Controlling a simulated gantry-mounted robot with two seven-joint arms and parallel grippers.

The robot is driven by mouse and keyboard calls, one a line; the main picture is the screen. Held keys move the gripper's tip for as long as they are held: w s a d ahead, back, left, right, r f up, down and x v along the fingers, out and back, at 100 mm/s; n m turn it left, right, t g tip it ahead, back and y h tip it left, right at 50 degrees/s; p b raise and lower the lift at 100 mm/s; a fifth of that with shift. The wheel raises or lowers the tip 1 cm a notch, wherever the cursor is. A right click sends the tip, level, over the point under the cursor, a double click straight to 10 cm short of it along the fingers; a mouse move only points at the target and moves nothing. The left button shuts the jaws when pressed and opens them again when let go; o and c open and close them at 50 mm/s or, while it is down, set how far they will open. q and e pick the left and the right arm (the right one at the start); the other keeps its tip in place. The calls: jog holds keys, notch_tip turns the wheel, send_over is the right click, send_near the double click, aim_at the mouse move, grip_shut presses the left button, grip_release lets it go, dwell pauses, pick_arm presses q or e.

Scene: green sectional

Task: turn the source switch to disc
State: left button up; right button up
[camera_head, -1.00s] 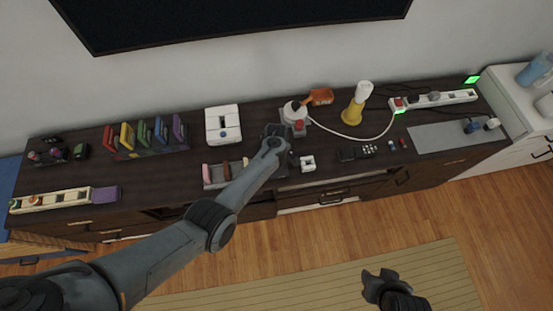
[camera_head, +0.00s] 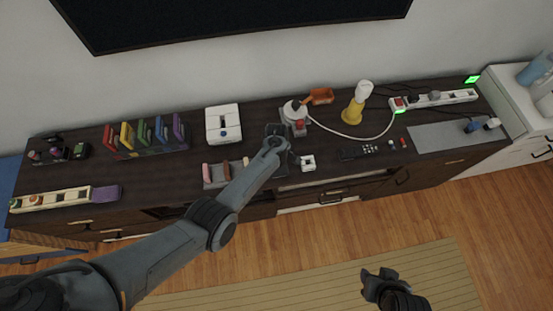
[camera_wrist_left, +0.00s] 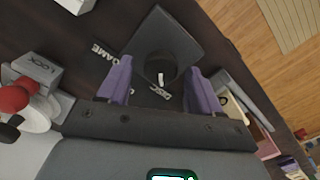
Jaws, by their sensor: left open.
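The source switch (camera_wrist_left: 170,40) is a dark square box with a round black knob (camera_wrist_left: 160,73) that carries a white pointer mark. White lettering reading GAME (camera_wrist_left: 103,53) lies beside it, and another small label near the knob is partly hidden and hard to read. My left gripper (camera_wrist_left: 158,70) is open, its two purple fingers on either side of the knob; I cannot tell whether they touch it. In the head view my left gripper (camera_head: 274,145) covers most of the switch (camera_head: 276,129). My right gripper (camera_head: 380,276) hangs over the floor, away from the cabinet; its jaw opening is unclear.
A grey block marked LOCK (camera_wrist_left: 38,68) and a red knob (camera_wrist_left: 14,97) are close on the left in the wrist view. A white box (camera_head: 223,124), a yellow bottle (camera_head: 355,112), a power strip (camera_head: 440,98) and a coloured rack (camera_head: 147,137) stand on the dark cabinet (camera_head: 250,108).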

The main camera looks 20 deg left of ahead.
pick_arm(q)
jog(key=shift+r, duration=0.15)
notch_tip(320, 180, up, 11)
jog(key=p, duration=0.2)
jog(key=shift+f+p, duration=0.2)
jog(key=shift+p, duration=0.1)
